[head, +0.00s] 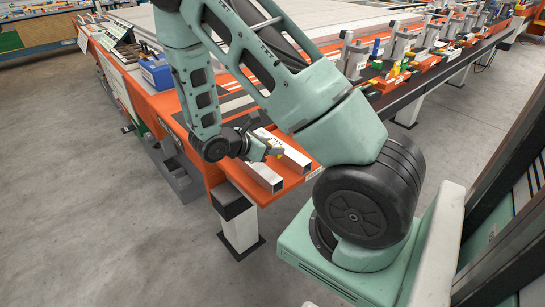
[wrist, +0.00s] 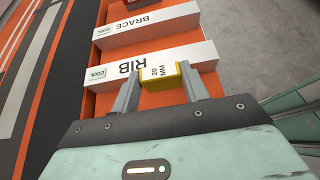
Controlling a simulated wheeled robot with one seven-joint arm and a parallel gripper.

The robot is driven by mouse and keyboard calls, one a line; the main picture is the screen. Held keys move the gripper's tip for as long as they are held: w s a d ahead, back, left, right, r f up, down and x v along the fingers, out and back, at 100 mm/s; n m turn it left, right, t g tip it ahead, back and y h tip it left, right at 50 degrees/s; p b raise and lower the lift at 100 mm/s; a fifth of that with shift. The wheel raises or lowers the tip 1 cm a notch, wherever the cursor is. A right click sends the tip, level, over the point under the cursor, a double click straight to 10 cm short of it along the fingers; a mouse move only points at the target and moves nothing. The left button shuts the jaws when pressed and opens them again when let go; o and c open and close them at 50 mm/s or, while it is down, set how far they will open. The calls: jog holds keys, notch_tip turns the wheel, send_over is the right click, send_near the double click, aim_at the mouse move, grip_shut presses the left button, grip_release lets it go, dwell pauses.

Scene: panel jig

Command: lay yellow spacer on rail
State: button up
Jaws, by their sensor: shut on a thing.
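The yellow spacer (wrist: 161,85), marked "20 MM", sits between the two fingers of my gripper (wrist: 158,77) in the wrist view. The fingers are shut on it from both sides. It is right beside the white bar marked "RIB" (wrist: 112,68); I cannot tell whether it touches the bar. In the head view my gripper (head: 262,149) is over the near orange end of the table, and the spacer shows only as a small yellow patch (head: 276,151). Neither view clearly marks which part is the rail.
A second white bar marked "BRACE" (wrist: 150,24) lies beyond the "RIB" bar on the orange surface (wrist: 110,49). A blue box (head: 157,73) stands at the table's left side. Several clamps (head: 400,45) line the far right edge. Grey floor (head: 90,220) is open at left.

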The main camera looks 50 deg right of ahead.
jog(key=shift+f, duration=2.2)
jog(key=shift+f, duration=0.2)
jog(key=o, duration=1)
jog(key=shift+r, duration=0.1)
